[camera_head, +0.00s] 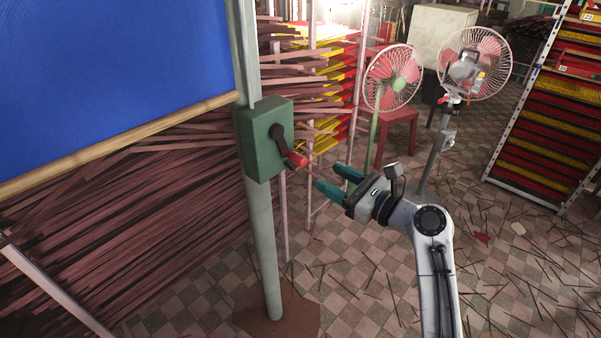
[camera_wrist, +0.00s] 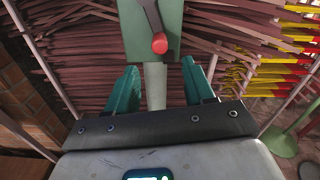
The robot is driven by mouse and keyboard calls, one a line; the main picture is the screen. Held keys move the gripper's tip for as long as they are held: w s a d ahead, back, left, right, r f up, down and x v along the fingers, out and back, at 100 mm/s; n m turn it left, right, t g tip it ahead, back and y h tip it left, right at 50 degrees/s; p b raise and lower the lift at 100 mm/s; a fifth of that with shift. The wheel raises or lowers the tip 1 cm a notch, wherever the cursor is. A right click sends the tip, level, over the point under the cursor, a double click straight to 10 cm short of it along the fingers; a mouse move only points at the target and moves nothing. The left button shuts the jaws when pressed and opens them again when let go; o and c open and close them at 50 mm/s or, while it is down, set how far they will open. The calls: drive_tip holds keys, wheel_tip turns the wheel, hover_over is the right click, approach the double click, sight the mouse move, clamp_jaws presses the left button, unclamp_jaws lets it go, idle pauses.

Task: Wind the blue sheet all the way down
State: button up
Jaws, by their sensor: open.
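The blue sheet (camera_head: 110,75) hangs at the upper left in the head view, with a wooden bar (camera_head: 130,143) along its lower edge. A green crank box (camera_head: 258,150) is fixed to an upright post. Its dark crank arm (camera_head: 281,135) slants down to a red handle (camera_head: 297,160). My gripper (camera_head: 334,182) is open and empty, to the right of and a little below the red handle, apart from it. In the wrist view the red handle (camera_wrist: 160,43) lies beyond and above the gap between my teal fingers (camera_wrist: 161,90).
Bundles of incense sticks (camera_head: 150,215) fill the racks behind the post. Two pink fans, one here (camera_head: 393,78), and a red stool (camera_head: 398,130) stand behind. A rack of red and yellow trays (camera_head: 555,110) is at right. Loose sticks lie on the checkered floor (camera_head: 350,290).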

sight(305, 163)
drive_tip(key=x, duration=1)
drive_tip(key=shift+w+a, duration=0.25)
drive_tip(key=shift+a, duration=0.1)
drive_tip(key=shift+c, duration=0.2)
clamp_jaws()
